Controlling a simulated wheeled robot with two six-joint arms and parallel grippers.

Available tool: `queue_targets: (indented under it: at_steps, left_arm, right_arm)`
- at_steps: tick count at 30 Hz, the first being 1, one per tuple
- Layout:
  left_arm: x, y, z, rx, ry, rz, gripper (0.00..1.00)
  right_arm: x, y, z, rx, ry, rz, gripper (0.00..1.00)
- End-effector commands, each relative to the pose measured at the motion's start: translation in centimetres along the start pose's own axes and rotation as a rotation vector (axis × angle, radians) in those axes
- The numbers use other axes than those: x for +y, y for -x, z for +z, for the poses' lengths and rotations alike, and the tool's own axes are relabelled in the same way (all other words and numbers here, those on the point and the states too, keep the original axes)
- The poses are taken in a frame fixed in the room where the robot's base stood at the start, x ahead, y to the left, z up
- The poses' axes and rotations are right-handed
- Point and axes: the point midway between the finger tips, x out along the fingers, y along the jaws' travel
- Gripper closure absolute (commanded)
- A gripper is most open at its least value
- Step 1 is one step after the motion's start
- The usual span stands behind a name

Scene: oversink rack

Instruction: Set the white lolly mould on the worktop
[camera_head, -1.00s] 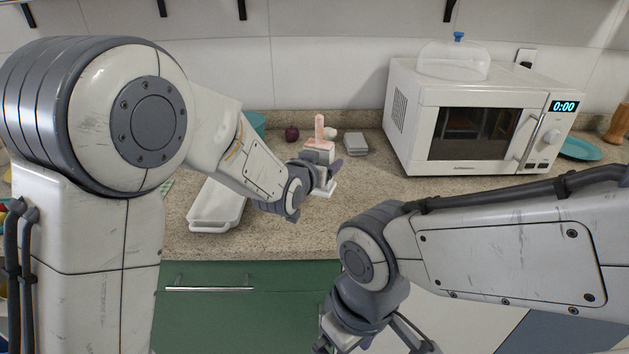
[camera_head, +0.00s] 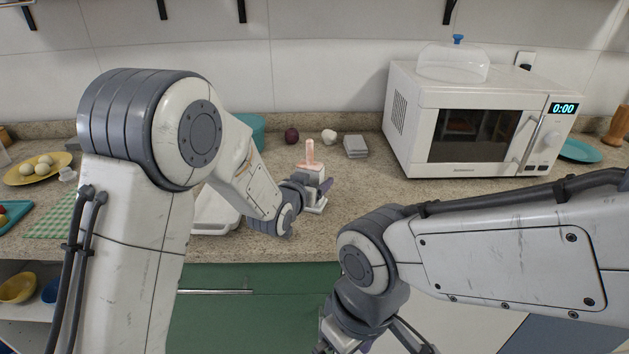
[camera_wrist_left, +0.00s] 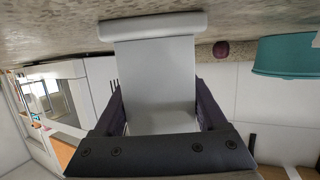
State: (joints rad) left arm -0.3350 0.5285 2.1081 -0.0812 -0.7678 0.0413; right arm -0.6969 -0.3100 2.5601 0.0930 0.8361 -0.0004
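The white lolly mould (camera_head: 314,171) is upright over the worktop (camera_head: 370,205), with a pink piece (camera_head: 309,151) rising from its top. Its wide white foot (camera_head: 315,208) is at or just above the worktop; I cannot tell if it touches. My left gripper (camera_head: 308,186) is around the mould's body. In the left wrist view, the mould (camera_wrist_left: 155,80) sits between my two dark fingers (camera_wrist_left: 157,108), with its foot toward the worktop. My right gripper is low at the front, mostly cut off by the frame edge, and its fingers cannot be made out.
A white tray (camera_head: 213,212) lies left of the mould, partly behind my left arm. Behind are a dark red onion (camera_head: 291,135), a white bulb (camera_head: 329,136) and a grey box (camera_head: 355,145). A white microwave (camera_head: 470,125) stands right. Worktop right of the mould is clear.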

Motion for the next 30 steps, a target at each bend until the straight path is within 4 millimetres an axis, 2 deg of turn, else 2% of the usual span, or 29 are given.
queue_targets:
  at_steps: [1, 2, 12, 17, 24, 30]
  left_arm:
    - [0.0, 0.0, 0.0, -0.001, 0.0, 0.0, 0.05]
    - [0.0, 0.0, 0.0, -0.001, 0.0, 0.0, 0.0]
    - [0.0, 0.4, -0.4, -0.001, 0.0, 0.0, 0.0]
    - [0.0, 3.2, -0.3, 0.001, -0.001, 0.0, 0.0]
    - [0.0, 8.5, -0.4, 0.002, -0.001, 0.0, 0.0]
    - [0.0, 11.3, -0.3, 0.0, 0.0, -0.001, 0.0]
  right_arm:
    - [0.0, 0.0, 0.0, 0.0, 0.0, 0.0, 0.0]
    - [0.0, 0.0, 0.0, 0.0, 0.0, 0.0, 0.0]
    - [0.0, 0.4, 0.0, 0.0, 0.0, 0.0, 0.0]
    - [0.0, 0.0, 0.0, 0.0, 0.0, 0.0, 0.0]
    - [0.0, -0.3, 0.0, 0.0, 0.0, 0.0, 0.0]
    - [0.0, -0.3, 0.0, 0.0, 0.0, 0.0, 0.0]
